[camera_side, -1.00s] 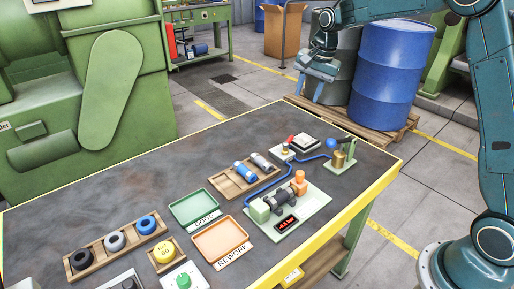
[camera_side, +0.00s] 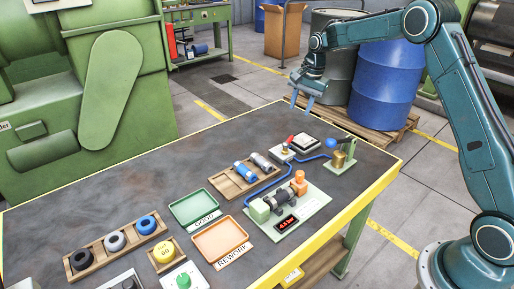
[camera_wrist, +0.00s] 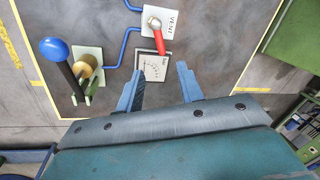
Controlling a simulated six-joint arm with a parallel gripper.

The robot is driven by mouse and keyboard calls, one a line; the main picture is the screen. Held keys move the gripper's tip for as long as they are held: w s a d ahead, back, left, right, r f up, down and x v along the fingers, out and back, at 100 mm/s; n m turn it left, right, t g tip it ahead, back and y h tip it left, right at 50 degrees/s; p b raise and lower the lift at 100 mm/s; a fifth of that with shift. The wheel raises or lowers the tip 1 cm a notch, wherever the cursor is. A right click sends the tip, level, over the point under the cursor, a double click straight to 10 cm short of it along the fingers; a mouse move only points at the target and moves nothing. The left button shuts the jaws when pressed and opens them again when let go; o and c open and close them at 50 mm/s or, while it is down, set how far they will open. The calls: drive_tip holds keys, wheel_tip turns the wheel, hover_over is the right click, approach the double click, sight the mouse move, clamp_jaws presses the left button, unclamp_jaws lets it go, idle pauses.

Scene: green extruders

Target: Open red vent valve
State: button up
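The red vent valve handle (camera_side: 291,138) sits on a small white plate (camera_side: 281,153) near the far right corner of the table. In the wrist view the red handle (camera_wrist: 162,40) angles down and to the right from its pivot, on a white plate marked VENT (camera_wrist: 149,29). My gripper (camera_side: 302,107) hangs above the table's far edge, apart from the valve. In the wrist view my gripper (camera_wrist: 157,82) is open, its two blue fingers spread with nothing held. The handle shows beyond the fingertips.
Blue tubing (camera_side: 264,186) leads to a pump board (camera_side: 313,205). Trays and parts racks occupy the front. The table's far left is clear.

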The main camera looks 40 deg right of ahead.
sight(290, 138)
drive_tip(key=f, duration=0.4)
drive_tip(key=w+f, duration=0.1)
drive_tip(key=f, duration=0.3)
drive_tip(key=w+a+f, duration=0.1)
drive_tip(key=f, duration=0.3)
drive_tip(key=shift+w+f, duration=0.1)
drive_tip(key=shift+c, duration=0.5)
clamp_jaws()
